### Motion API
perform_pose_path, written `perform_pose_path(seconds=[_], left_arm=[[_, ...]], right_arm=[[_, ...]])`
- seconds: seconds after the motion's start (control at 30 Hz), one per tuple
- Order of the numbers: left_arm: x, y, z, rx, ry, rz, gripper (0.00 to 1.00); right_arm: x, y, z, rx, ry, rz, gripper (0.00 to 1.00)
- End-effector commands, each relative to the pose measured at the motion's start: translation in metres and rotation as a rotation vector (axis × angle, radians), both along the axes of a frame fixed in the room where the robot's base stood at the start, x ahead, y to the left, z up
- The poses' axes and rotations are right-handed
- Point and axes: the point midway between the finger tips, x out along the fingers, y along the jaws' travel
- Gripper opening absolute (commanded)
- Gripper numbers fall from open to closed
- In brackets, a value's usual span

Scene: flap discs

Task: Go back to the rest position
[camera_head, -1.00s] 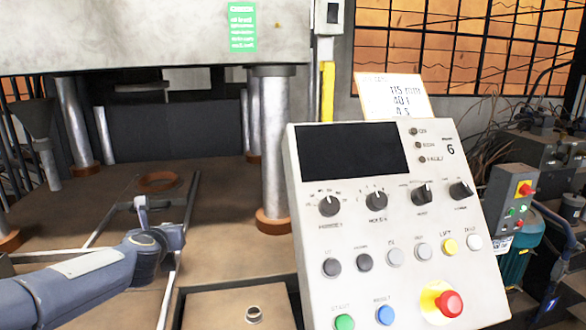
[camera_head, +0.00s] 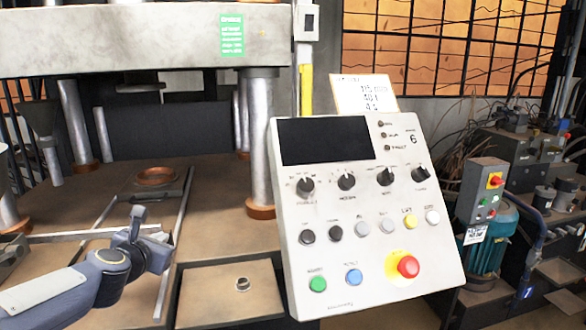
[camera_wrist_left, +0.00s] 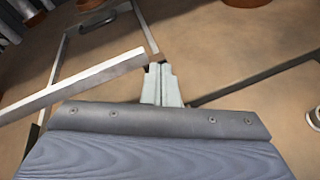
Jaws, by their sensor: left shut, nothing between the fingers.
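My left gripper (camera_head: 158,240) is low over the brown press bed (camera_head: 215,240), left of the control panel, with its arm coming in from the lower left. In the left wrist view its fingers (camera_wrist_left: 161,78) are together with nothing between them. Whether the fingertips touch anything below is hard to tell. My right gripper is not in view.
A control panel (camera_head: 368,245) with knobs and buttons stands right of the arm. Metal rails (camera_head: 176,240) run along the bed near my gripper. A steel column (camera_head: 258,140) and an orange ring (camera_head: 156,176) are behind. Machinery (camera_head: 488,240) fills the far right.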

Motion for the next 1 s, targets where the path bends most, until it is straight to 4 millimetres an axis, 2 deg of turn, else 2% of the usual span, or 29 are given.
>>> perform_pose_path(seconds=[0.17, 0.27, 0.37, 0.5, 0.6, 0.7, 0.83, 1.0], left_arm=[[-0.044, -0.021, 0.004, 0.272, 0.017, -0.232, 0.0], [-0.08, -0.037, 0.0, 0.484, 0.022, -0.408, 0.0], [-0.127, -0.055, -0.011, 0.751, 0.017, -0.625, 0.0], [-0.214, -0.08, -0.047, 1.209, -0.004, -1.008, 0.0], [-0.269, -0.088, -0.079, 1.491, -0.025, -1.267, 0.0], [-0.31, -0.089, -0.106, 1.687, -0.044, -1.474, 0.0], [-0.339, -0.088, -0.126, 1.819, -0.062, -1.638, 0.0], [-0.346, -0.087, -0.131, 1.848, -0.066, -1.678, 0.0]], right_arm=[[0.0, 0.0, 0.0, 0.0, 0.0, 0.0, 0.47], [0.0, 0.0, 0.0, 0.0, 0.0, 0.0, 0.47], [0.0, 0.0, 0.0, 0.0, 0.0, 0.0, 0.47], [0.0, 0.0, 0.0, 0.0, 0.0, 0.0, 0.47], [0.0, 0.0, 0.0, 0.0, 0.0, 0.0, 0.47], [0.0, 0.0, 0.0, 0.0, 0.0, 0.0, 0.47], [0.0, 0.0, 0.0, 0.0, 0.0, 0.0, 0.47], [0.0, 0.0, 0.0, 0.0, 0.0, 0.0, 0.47]])
